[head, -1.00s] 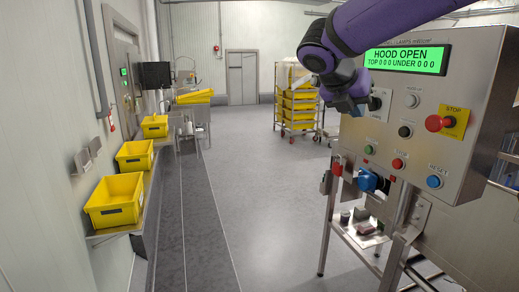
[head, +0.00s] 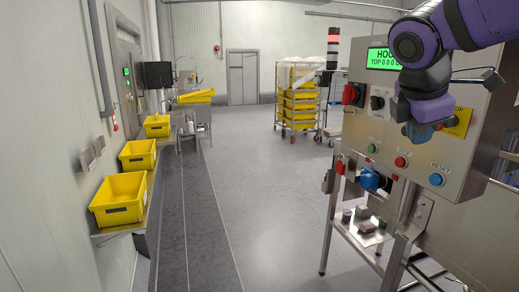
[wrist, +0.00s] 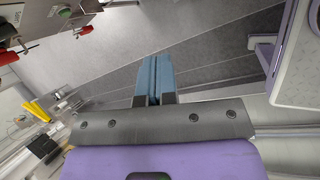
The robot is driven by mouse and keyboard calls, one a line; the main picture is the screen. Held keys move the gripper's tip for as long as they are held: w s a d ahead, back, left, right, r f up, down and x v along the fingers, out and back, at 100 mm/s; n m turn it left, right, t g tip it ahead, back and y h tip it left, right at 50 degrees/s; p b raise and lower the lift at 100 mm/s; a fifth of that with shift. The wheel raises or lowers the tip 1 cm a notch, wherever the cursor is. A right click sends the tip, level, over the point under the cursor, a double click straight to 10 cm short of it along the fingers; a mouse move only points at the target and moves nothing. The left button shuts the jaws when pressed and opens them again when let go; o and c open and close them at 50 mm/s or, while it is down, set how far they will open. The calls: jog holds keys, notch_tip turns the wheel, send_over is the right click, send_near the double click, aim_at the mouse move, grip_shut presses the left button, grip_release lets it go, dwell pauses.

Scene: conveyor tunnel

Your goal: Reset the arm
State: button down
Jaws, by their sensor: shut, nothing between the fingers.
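My purple arm reaches in from the upper right in the head view and covers part of the control panel (head: 468,160). My gripper (head: 418,133) is in front of the panel, over the area left of the yellow stop plate (head: 460,122). In the wrist view its blue fingers (wrist: 154,78) are together and hold nothing, with grey floor beyond them. The green display (head: 382,58) is partly hidden by my arm; only "HOO" and "TOP 0 0" can be read. The red stop button is hidden.
Green (head: 372,148), red (head: 401,162) and blue (head: 436,180) buttons line the panel's lower part. A red rotary switch (head: 352,94) sits at its left edge. Yellow bins (head: 120,200) stand on the left. A rack of yellow crates (head: 297,100) is farther back. The middle floor is clear.

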jog(key=s+f+m+y, duration=0.2)
jog(key=s+f+m, duration=0.1)
jog(key=s+m, duration=0.4)
jog(key=s+d+f+m+t+y, duration=0.1)
jog(key=s+f+m+y, duration=0.1)
jog(key=s+m, duration=0.6)
jog(key=shift+d+f+m, duration=0.3)
jog(key=shift+f+m, duration=0.1)
jog(key=shift+m, duration=0.4)
jog(key=shift+s, duration=0.1)
